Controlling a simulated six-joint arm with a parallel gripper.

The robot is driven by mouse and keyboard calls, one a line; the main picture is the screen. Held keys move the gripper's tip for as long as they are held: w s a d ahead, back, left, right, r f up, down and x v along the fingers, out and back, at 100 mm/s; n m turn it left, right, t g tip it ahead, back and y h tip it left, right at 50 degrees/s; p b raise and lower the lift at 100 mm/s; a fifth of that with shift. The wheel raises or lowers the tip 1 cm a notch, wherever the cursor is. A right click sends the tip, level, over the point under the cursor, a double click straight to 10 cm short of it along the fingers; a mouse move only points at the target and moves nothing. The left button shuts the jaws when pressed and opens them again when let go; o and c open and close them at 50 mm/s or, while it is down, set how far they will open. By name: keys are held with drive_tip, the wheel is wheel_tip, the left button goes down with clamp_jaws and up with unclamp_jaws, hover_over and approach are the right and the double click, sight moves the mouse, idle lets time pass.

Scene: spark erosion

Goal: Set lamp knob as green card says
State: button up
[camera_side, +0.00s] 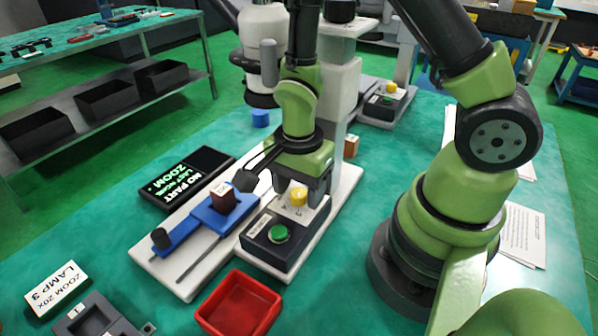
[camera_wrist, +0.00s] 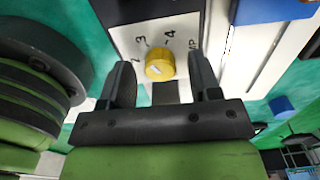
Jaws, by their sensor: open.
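The yellow lamp knob (camera_side: 299,197) sits on a pale dial plate at the back of the dark control box (camera_side: 272,252). The wrist view shows the knob (camera_wrist: 160,63) with a white mark on its lower part; the marks 2, 3 and 4 lie around it. Which number the white mark points to, I cannot tell. My gripper (camera_wrist: 163,76) is open, one finger on each side of the knob with gaps between. In the side view my gripper (camera_side: 300,184) is close above and behind the knob. A card (camera_side: 58,289) at lower left reads "ZOOM 20X LAMP 3".
A green button (camera_side: 279,234) is on the box's front. A blue stage (camera_side: 205,218) carries a dark red block (camera_side: 223,197). A red tray (camera_side: 240,305) lies in front. A black display (camera_side: 186,180) shows "NO PART" and "ZOOM". The microscope column (camera_side: 345,90) stands behind.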

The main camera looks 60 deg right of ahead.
wheel_tip(320, 180, up, 10)
drive_tip(key=shift+f, duration=0.2)
idle(0.4)
wheel_tip(320, 180, up, 9)
drive_tip(key=n+t+y, duration=0.2)
drive_tip(key=n+t, duration=0.3)
drive_tip(key=n, duration=0.7)
hover_over(299, 192)
drive_tip(key=s+a, duration=0.3)
drive_tip(key=s+d+r+n+t, duration=0.2)
drive_tip(key=s+r, duration=0.2)
drive_tip(key=r, duration=0.1)
drive_tip(key=shift+s+d+r, duration=0.2)
drive_tip(key=shift+s+r, duration=0.05)
drive_tip(key=shift+s, duration=0.1)
